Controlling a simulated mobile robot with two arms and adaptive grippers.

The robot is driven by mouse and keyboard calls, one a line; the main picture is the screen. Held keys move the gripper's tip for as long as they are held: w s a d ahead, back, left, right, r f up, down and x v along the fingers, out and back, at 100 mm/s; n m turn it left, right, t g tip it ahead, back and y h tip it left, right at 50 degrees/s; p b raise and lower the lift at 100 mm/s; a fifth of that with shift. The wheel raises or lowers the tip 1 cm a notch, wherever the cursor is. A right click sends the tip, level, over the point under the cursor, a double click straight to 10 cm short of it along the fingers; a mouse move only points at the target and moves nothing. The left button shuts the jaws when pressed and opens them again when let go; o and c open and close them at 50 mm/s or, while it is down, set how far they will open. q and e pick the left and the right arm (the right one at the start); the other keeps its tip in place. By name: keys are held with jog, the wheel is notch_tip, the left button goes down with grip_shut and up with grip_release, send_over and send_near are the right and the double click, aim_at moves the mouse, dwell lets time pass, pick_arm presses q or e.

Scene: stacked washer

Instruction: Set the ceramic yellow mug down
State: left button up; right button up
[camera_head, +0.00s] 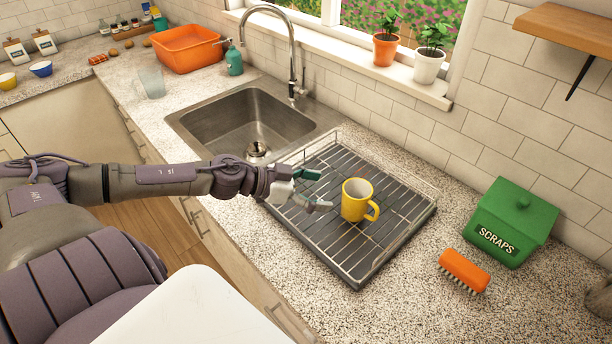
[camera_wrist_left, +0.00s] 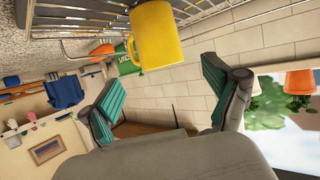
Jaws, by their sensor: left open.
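The yellow mug (camera_head: 357,200) stands upright on the dark dish rack (camera_head: 345,262), with its handle toward the lower right. My left gripper (camera_head: 322,190) is open just left of the mug, with its fingers apart from it. In the left wrist view the mug (camera_wrist_left: 158,38) shows beyond the spread teal fingertips of my left gripper (camera_wrist_left: 165,100), with nothing between them. The rack's wires (camera_wrist_left: 80,18) show beside the mug there. My right gripper is not in view.
A steel sink (camera_head: 235,122) with a tall faucet (camera_head: 290,50) lies left of the rack. A green scraps bin (camera_head: 510,222) and an orange brush (camera_head: 463,270) stand to the right. A tiled wall is behind.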

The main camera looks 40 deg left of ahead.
pick_arm(q)
jog(key=shift+p+v, duration=0.75)
jog(key=shift+v, duration=0.9)
